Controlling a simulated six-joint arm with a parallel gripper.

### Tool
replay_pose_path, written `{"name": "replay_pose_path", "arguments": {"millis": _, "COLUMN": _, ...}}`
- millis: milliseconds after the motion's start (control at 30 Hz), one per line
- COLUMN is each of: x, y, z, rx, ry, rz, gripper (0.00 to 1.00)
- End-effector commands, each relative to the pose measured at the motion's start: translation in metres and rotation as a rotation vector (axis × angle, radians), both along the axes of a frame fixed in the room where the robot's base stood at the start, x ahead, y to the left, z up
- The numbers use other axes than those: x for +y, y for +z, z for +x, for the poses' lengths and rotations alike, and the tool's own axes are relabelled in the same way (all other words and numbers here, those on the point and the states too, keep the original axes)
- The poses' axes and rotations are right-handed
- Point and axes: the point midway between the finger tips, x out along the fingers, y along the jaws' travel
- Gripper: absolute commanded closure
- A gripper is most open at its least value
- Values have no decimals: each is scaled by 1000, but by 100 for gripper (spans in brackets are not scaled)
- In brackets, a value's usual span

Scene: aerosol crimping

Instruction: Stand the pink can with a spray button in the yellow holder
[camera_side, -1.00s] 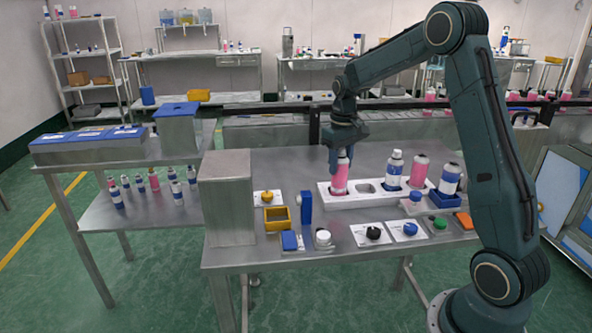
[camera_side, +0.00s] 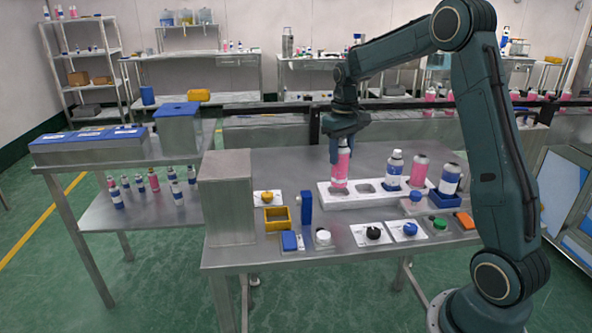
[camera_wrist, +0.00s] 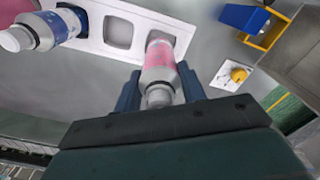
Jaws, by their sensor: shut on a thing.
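The pink can (camera_side: 342,168) is upright in my gripper (camera_side: 343,148), above the left end of the white rack (camera_side: 385,199). Its bottom is at or just above its slot; I cannot tell whether it is fully clear. In the wrist view, the pink can (camera_wrist: 160,56) with its grey-white top sits between the blue fingers of my gripper (camera_wrist: 158,92). The yellow holder (camera_side: 277,219) is an open, empty square frame on the table, left of and nearer than the rack. It also shows in the wrist view (camera_wrist: 272,32), partly behind a blue block.
A blue upright block (camera_side: 306,208) stands right beside the yellow holder. A grey box (camera_side: 228,198) stands to its left. The rack also holds a blue-white can (camera_side: 394,170) and another pink can (camera_side: 420,172). A blue holder (camera_side: 446,201) with a can is at right. Buttons line the front.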

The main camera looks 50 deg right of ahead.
Motion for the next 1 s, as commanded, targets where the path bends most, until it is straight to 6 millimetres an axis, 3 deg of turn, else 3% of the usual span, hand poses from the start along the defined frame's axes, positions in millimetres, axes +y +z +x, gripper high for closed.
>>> {"name": "replay_pose_path", "arguments": {"millis": 167, "x": 2, "y": 2, "z": 2, "rx": -1, "ry": 11, "rz": 0, "gripper": 74}}
{"name": "replay_pose_path", "arguments": {"millis": 367, "x": 19, "y": 18, "z": 16, "rx": -3, "ry": 91, "rz": -2, "gripper": 74}}
{"name": "replay_pose_path", "arguments": {"millis": 567, "x": 58, "y": 52, "z": 40, "rx": -5, "ry": 263, "rz": -3, "gripper": 74}}
{"name": "replay_pose_path", "arguments": {"millis": 700, "x": 95, "y": 82, "z": 55, "rx": -5, "ry": 416, "rz": -3, "gripper": 74}}
{"name": "replay_pose_path", "arguments": {"millis": 1000, "x": 167, "y": 139, "z": 66, "rx": -3, "ry": 697, "rz": -2, "gripper": 74}}
